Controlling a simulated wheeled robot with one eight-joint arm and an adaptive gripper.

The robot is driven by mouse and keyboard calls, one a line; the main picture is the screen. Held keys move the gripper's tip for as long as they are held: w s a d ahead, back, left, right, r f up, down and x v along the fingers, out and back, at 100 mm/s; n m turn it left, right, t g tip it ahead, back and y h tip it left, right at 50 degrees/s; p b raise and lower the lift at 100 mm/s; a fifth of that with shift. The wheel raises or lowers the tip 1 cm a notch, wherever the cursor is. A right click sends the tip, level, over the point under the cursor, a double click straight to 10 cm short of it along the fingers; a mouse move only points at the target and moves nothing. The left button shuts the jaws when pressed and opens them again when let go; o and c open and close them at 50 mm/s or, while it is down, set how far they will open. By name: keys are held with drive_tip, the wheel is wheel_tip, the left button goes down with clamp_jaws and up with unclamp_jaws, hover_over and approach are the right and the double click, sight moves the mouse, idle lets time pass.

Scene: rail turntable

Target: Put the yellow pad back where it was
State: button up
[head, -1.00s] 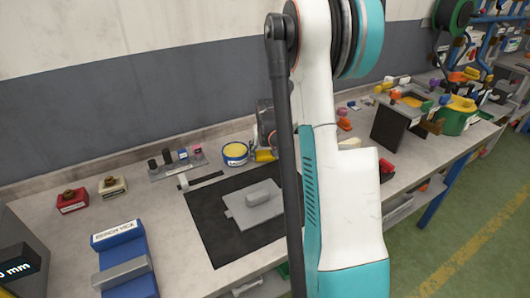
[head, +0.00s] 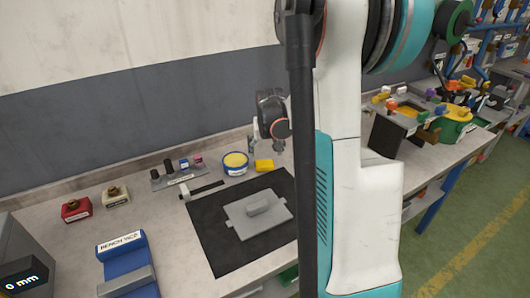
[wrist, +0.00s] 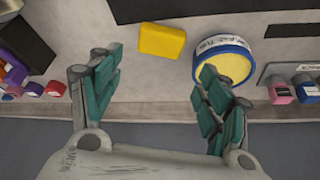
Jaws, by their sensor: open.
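The yellow pad (head: 264,165) lies on the bench just right of a round blue-and-white tin with a yellow top (head: 235,163), behind the black mat. In the wrist view the pad (wrist: 162,41) lies flat beside the tin (wrist: 224,60), with a small gap between them. My gripper (head: 266,148) is raised above the back of the bench, close over the pad in the head view. In the wrist view my gripper (wrist: 162,95) has its green-padded fingers wide apart with nothing between them. The pad lies beyond the fingertips, untouched.
The black mat (head: 215,237) carries a grey plate with a handle (head: 258,215). A blue bench vice (head: 123,255) stands at the left. A rack of small bottles (head: 176,176) is left of the tin. A green container (head: 455,125) stands farther right.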

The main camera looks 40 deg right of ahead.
drive_tip(key=shift+v, duration=1.5)
